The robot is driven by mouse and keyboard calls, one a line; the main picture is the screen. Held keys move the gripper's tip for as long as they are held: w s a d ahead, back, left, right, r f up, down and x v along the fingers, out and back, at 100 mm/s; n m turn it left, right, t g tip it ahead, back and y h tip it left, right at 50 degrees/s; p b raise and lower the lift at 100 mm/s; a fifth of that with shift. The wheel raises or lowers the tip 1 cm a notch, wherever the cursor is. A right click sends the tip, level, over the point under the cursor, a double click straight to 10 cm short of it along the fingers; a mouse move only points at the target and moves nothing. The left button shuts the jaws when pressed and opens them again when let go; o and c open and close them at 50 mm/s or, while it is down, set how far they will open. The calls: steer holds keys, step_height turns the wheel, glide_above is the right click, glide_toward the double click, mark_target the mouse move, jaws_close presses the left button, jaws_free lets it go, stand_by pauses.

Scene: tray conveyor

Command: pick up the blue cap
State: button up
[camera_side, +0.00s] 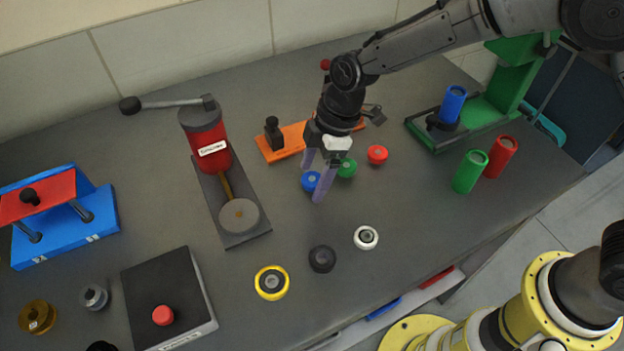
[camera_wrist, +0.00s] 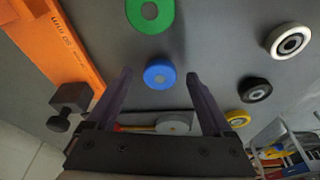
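The blue cap (camera_side: 310,181) is a small round disc with a paler centre, lying on the grey table. In the wrist view the blue cap (camera_wrist: 159,74) lies ahead, between the lines of the two fingers. My gripper (camera_side: 316,180) is over the cap, pointing down, with its fingers spread apart. In the wrist view my gripper (camera_wrist: 158,82) is open with nothing held between the fingers. In the side view one finger stands in front of the cap's right side; I cannot tell the exact height above it.
A green cap (camera_side: 347,168) lies close beside the blue one, with a red cap (camera_side: 377,154) further right. An orange fixture (camera_side: 291,140) stands behind. A red press (camera_side: 208,143) stands left. White (camera_side: 366,237), black (camera_side: 322,259) and yellow (camera_side: 272,282) rings lie in front.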

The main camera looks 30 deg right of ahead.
jaws_close()
steer(key=shift+r, duration=0.1)
